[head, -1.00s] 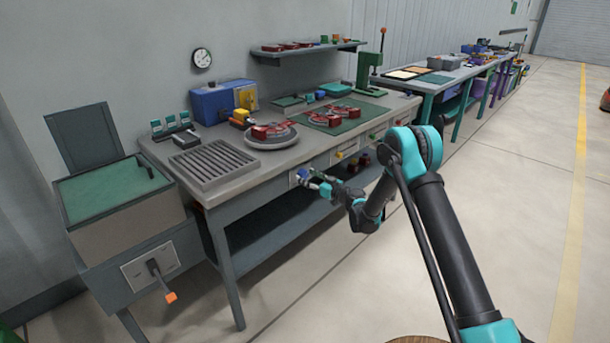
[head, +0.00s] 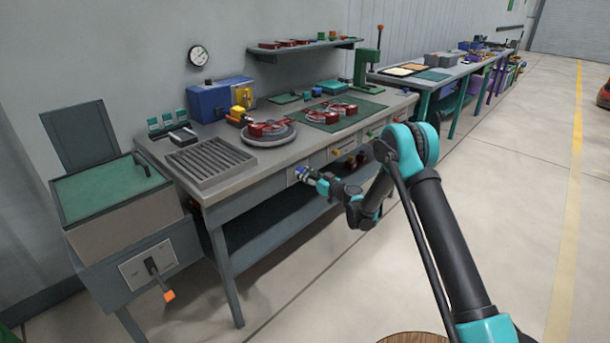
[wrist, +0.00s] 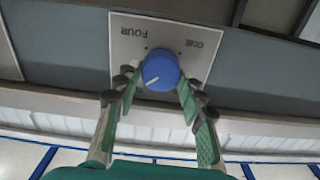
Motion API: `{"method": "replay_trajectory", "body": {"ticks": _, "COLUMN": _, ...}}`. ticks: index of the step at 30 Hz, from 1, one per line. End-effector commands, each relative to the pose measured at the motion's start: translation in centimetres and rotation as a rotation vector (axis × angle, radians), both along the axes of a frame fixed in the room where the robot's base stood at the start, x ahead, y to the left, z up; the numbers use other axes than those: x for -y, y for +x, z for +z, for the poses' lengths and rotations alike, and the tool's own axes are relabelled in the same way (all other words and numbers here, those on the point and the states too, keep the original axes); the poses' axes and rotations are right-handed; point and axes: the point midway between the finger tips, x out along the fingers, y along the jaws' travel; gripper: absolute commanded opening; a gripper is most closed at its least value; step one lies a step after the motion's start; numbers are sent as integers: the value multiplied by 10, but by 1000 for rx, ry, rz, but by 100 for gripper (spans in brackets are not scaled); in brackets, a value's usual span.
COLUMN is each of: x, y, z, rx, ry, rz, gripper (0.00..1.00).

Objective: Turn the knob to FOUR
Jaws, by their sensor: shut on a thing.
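A round blue knob (wrist: 160,69) sits on a grey panel plate (wrist: 196,34) in the wrist view. Its white pointer line slants toward the picture's lower left. The word FOUR shows upside down on the plate's left side; a second label at the right is too small to read surely. My gripper (wrist: 157,88) is shut on the knob, one finger on each side. In the head view my gripper (head: 304,174) is at the bench front; the knob there is small and mostly covered by the fingers.
The workbench (head: 223,198) carries a slatted tray (head: 210,162), a round turntable (head: 268,138) and a blue box (head: 208,103). A cabinet with an orange-tipped lever (head: 168,295) stands at the left.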

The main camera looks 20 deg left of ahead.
Motion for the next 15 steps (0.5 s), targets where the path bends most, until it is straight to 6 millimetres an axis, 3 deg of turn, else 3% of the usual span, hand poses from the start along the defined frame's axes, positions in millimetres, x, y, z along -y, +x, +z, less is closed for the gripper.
{"method": "replay_trajectory", "body": {"ticks": 15, "x": 2, "y": 2, "z": -1, "rx": -392, "ry": 162, "rz": 0, "gripper": 11}}
